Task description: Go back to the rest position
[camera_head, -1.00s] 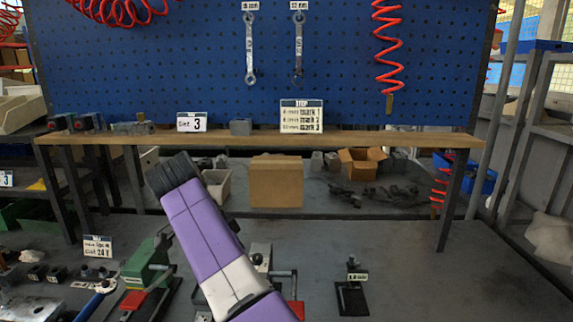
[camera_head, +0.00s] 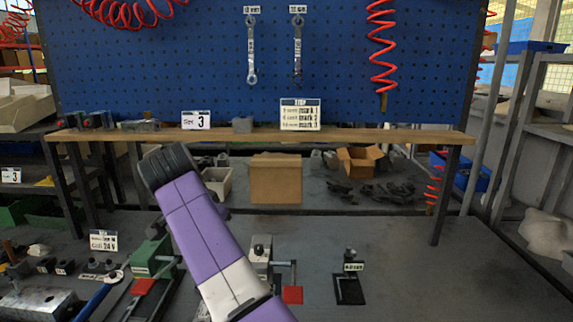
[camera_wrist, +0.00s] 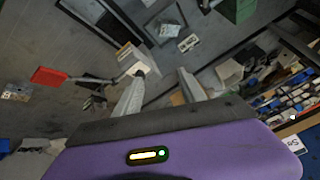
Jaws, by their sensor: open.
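My arm, purple and white, rises in the middle of the head view in front of the bench. My gripper shows in the wrist view (camera_wrist: 160,92), with its two pale fingers spread apart. Nothing is between the fingers, so it is open and empty. It hangs above the grey bench top and touches nothing that I can see. In the head view the fingers are hidden.
A green block device with a red lever plate (camera_head: 152,258) stands left of my arm. A grey block fixture with a red plate (camera_head: 292,295) is just right of it. A small black stand (camera_head: 349,290) is further right. The wooden shelf (camera_head: 400,137) crosses behind. The bench's right side is clear.

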